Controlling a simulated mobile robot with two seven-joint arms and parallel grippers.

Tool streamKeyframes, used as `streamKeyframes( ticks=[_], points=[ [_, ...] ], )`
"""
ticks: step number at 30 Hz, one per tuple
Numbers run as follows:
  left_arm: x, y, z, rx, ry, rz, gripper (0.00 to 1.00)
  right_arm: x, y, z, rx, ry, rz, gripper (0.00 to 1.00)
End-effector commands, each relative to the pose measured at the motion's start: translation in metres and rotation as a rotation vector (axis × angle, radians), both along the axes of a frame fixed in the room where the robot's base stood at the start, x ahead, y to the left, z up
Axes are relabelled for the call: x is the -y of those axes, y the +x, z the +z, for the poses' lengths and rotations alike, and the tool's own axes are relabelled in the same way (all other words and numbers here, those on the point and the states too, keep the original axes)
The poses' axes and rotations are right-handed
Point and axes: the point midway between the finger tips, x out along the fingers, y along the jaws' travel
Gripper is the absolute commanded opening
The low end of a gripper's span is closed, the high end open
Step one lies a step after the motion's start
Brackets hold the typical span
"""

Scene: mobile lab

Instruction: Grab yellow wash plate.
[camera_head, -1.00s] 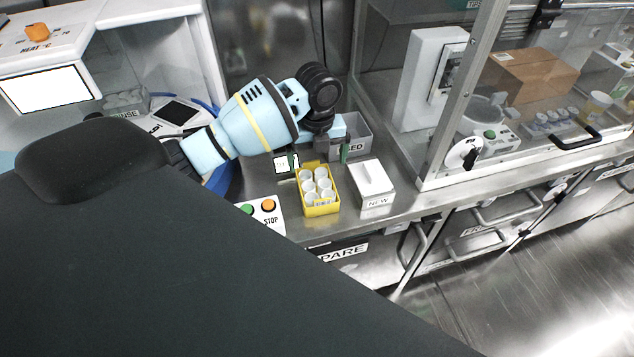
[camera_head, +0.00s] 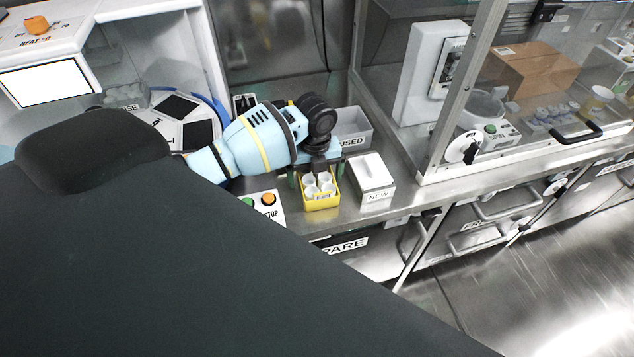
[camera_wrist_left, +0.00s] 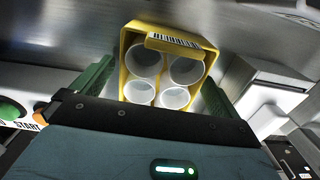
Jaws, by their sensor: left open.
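The yellow wash plate (camera_head: 320,204) is a small yellow box holding several white cups. It stands on the metal counter, and in the left wrist view the yellow plate (camera_wrist_left: 170,30) shows a barcode label on its rim. My left gripper (camera_head: 317,174) is right over the plate's back part, pointing down. In the left wrist view its green fingers (camera_wrist_left: 157,90) are open, one on each side of the plate. A gap shows beside the right finger; contact on the left cannot be told. The gripper hides the back of the plate in the head view. My right gripper is not in view.
A white box labelled NEW (camera_head: 373,178) stands close right of the plate. A grey bin labelled USED (camera_head: 354,130) is behind it. A button panel with STOP (camera_head: 266,205) is at left. A glass-fronted cabinet (camera_head: 440,110) stands at right.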

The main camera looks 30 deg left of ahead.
Motion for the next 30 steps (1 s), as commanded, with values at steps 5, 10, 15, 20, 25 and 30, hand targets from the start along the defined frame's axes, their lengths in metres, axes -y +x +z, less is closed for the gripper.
streamKeyframes(
  ticks=[5,10,15,20,25,30],
  points=[
    [0.000,0.000,0.000,0.001,0.000,0.000,1.00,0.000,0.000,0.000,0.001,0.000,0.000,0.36],
    [0.000,0.000,0.001,0.001,0.000,0.000,0.80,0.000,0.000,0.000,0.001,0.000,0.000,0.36],
    [0.000,0.000,0.001,0.001,0.000,0.000,0.58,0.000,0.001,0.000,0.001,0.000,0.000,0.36],
    [0.000,0.001,0.001,0.002,-0.001,0.000,0.53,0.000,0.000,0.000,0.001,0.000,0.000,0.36],
    [0.000,0.001,0.006,0.004,-0.001,0.000,0.53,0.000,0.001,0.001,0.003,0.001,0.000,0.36],
    [-0.001,0.002,0.031,0.009,0.000,-0.001,0.53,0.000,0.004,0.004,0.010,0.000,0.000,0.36]
  ],
)
